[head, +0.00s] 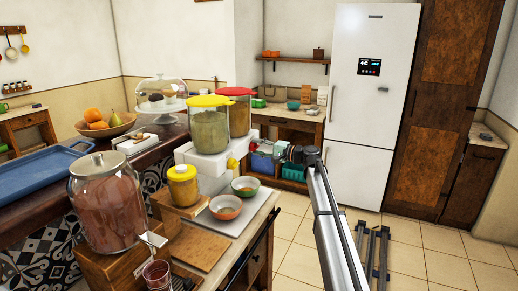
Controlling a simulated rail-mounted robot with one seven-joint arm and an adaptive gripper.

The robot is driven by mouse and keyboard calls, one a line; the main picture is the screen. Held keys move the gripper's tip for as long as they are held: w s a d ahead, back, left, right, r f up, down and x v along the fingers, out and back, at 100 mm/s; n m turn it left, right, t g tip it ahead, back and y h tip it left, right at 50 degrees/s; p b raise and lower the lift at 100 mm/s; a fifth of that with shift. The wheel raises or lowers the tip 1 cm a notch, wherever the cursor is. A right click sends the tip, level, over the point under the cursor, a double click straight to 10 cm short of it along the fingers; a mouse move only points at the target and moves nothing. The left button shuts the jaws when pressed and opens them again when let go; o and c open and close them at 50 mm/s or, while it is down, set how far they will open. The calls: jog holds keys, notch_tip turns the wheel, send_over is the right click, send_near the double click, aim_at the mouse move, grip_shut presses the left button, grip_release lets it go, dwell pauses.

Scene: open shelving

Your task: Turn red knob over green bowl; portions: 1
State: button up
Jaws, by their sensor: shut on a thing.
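A dispenser with a red lid (236,92) stands behind a yellow-lidded one (209,130) on a white base (204,161). A yellow knob (232,163) shows on the front. The red knob itself does not show clearly; it seems to be hidden at my gripper. My gripper (281,152) is at the right side of the red-lidded dispenser's base, shut, small in view. A greyish-green bowl (245,188) with orange contents sits at the base's front. Which bowl is the green one is hard to tell.
A large jar (108,197), a yellow-lidded small jar (183,186) and a wooden board (199,248) crowd the counter's near left. A glass (157,275) stands at the near edge. A blue tray (39,170) lies at far left.

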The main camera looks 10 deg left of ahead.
jog(key=o, duration=1.1)
jog(key=shift+w+a+r, duration=0.1)
jog(key=v, duration=1.2)
